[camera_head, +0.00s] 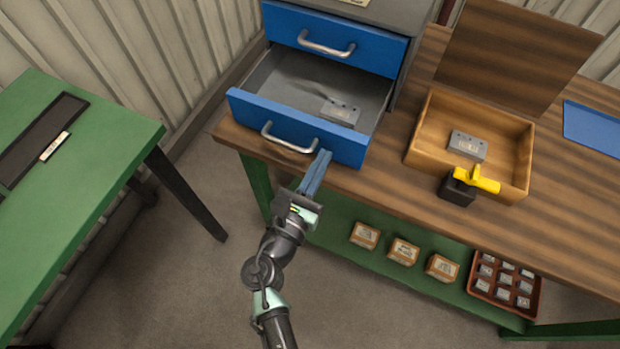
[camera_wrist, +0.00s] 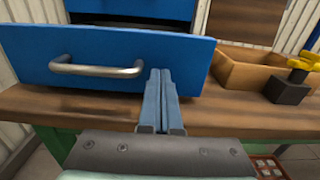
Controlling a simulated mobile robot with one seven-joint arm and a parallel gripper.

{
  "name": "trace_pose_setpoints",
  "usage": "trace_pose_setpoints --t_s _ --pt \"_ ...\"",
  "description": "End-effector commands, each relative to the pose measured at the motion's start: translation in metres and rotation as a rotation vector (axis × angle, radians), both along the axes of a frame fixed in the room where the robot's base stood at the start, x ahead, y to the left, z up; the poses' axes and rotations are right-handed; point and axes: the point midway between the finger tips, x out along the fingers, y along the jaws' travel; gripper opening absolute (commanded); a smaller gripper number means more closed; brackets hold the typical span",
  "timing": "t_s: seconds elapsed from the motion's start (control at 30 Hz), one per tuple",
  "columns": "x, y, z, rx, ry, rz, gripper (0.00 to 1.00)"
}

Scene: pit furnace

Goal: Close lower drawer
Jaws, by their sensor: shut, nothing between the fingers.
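The lower drawer (camera_head: 247,111) of the blue-fronted cabinet (camera_head: 379,15) is pulled out. A grey block with a label (camera_head: 341,111) lies inside it. Its blue front with a silver bar handle also fills the upper left of the wrist view (camera_wrist: 30,58). The upper drawer (camera_head: 373,48) is shut. My gripper (camera_head: 321,156) is shut and empty, with its blue fingers together. Its fingertips (camera_wrist: 160,75) are at the drawer front, right of the handle. I cannot tell whether they touch the front.
The cabinet stands on a wooden workbench (camera_head: 570,217). To the right are an open wooden box (camera_head: 420,153) holding a grey block and a black block with a yellow knob (camera_head: 458,190). Small boxes (camera_head: 404,251) and a red tray (camera_head: 476,293) sit on the lower shelf. A green table (camera_head: 85,165) is at left.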

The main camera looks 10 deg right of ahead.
Motion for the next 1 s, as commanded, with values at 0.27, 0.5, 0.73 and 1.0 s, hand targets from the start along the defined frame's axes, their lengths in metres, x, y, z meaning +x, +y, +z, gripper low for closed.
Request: trace_pose_setpoints --t_s 0.27,0.5,0.73,1.0 --pt "0.008 -0.007 0.0 0.0 0.0 -0.001 0.0" --pt "0.008 -0.006 0.0 0.0 0.0 -0.001 0.0" --pt "0.021 -0.015 0.0 0.001 -0.003 -0.002 0.0" --pt "0.065 -0.048 -0.002 0.001 -0.005 -0.004 0.0"
